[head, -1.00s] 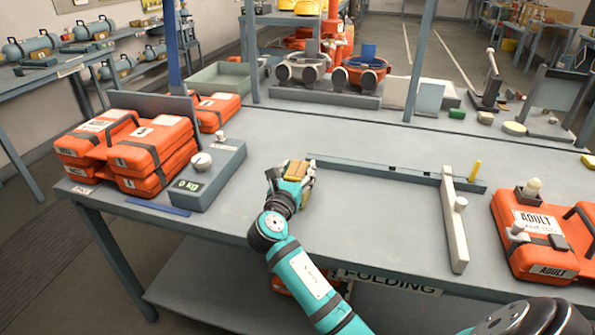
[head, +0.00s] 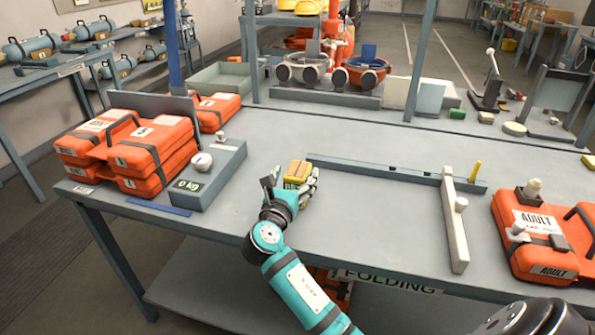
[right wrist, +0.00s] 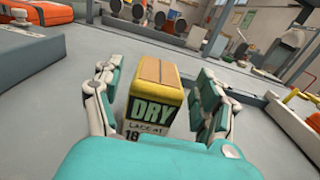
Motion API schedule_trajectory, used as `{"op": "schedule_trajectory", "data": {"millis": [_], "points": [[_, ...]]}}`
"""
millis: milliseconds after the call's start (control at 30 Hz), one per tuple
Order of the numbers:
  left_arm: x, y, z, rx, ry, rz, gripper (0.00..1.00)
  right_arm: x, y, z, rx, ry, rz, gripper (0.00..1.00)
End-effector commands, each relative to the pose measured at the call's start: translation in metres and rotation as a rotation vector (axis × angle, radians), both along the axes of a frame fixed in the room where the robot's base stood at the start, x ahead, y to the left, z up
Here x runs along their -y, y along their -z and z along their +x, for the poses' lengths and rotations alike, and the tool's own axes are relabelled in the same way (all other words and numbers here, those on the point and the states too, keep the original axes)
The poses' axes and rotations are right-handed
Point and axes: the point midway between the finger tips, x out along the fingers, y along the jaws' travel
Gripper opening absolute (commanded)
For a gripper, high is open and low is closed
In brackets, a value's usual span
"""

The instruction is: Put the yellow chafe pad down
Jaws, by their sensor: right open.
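The yellow chafe pad (head: 297,172) stands on the grey table (head: 350,215) left of its middle. In the right wrist view the pad (right wrist: 152,88) shows a yellow and tan block with a dark label reading "DRY". My right gripper (head: 299,180) is at its near side. In the right wrist view its fingers (right wrist: 156,105) are spread on either side of the pad, with gaps between. The pad's lower part is hidden by my gripper. My left gripper is not in view.
Orange cases (head: 140,150) and a grey scale (head: 208,178) stand at the left. A grey rail (head: 350,166) and pale bar (head: 453,220) lie right of the pad. An orange "ADULT" case (head: 545,240) is at the far right. The middle table is mostly clear.

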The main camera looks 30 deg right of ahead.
Motion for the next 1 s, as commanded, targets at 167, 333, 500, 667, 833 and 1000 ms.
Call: {"op": "schedule_trajectory", "data": {"millis": [167, 333, 500, 667, 833, 1000], "points": [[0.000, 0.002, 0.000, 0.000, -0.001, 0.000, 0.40, -0.032, 0.001, -0.026, -0.001, -0.003, 0.002, 0.74], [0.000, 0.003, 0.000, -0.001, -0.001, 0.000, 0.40, -0.054, 0.001, -0.047, -0.001, -0.001, 0.001, 0.74], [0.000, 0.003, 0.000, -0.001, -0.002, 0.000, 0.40, -0.067, 0.000, -0.057, 0.001, 0.000, 0.001, 0.74], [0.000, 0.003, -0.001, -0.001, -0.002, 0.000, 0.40, -0.069, 0.000, -0.060, 0.001, 0.000, -0.001, 0.74], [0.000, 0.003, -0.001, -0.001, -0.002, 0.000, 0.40, -0.069, 0.000, -0.059, 0.001, 0.001, -0.001, 0.74], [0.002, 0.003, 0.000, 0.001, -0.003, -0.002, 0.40, -0.070, 0.002, -0.058, -0.001, -0.004, 0.004, 0.74]]}}
